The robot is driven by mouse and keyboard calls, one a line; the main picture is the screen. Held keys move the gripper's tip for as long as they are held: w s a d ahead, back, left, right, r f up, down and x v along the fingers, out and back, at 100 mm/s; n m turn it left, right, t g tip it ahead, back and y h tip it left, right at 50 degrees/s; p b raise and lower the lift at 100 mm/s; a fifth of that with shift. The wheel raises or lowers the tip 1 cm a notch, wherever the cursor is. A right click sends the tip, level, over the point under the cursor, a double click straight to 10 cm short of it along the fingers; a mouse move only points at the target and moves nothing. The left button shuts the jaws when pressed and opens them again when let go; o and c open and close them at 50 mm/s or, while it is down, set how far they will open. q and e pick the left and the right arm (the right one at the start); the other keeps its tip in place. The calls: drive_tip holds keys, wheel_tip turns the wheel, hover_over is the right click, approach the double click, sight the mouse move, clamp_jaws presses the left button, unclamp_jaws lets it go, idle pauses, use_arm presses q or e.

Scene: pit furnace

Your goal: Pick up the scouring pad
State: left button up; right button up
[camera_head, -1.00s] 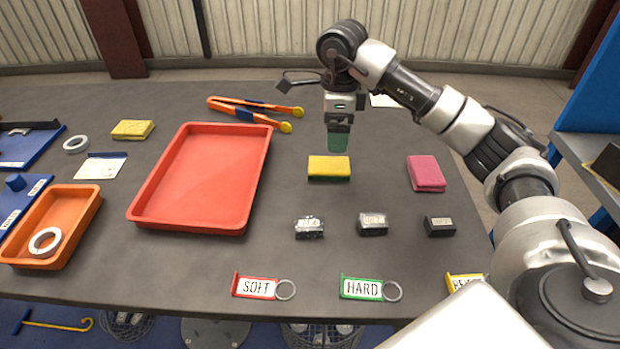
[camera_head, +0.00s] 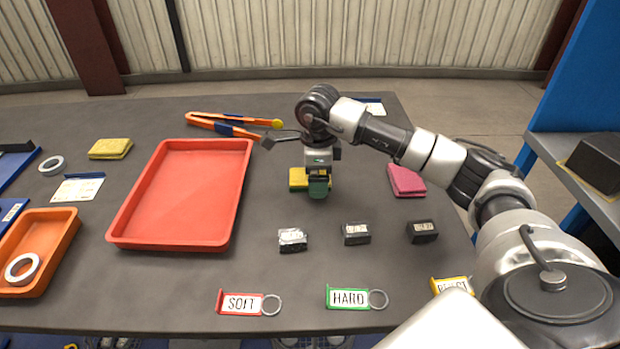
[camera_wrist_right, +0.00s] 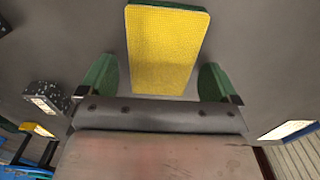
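The scouring pad (camera_head: 297,178), yellow on top with a dark green layer beneath, lies on the grey table right of the red tray. My right gripper (camera_head: 319,188) points down over it and hides its right part in the head view. In the right wrist view, the pad (camera_wrist_right: 165,45) shows its yellow face and green edge. There my right gripper (camera_wrist_right: 156,82) has its green fingers spread wide, one on each side of the pad's near end, with gaps between. My left gripper is not in view.
The red tray (camera_head: 122,228) stands left of the pad. Orange-handled tongs (camera_head: 215,126) lie behind. A pink pad (camera_head: 406,180) lies to the right. Several dark labelled blocks (camera_head: 356,233) and key tags (camera_head: 348,298) lie in front. A yellow folded cloth (camera_head: 110,148) lies far left.

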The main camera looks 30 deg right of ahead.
drive_tip(key=c, duration=0.9)
drive_tip(key=shift+r, duration=0.1)
drive_tip(key=shift+r, duration=0.5)
wheel_tip(320, 180, up, 3)
drive_tip(key=shift+f, duration=0.15)
drive_tip(key=s+d+r, duration=0.2)
drive_tip(key=s, duration=0.1)
drive_tip(key=s+d+r, duration=0.2)
drive_tip(key=s, duration=0.1)
drive_tip(key=s+d+r+b, duration=0.1)
drive_tip(key=s+d+r, duration=0.2)
drive_tip(key=shift+s+r, duration=0.1)
drive_tip(key=shift+s, duration=0.1)
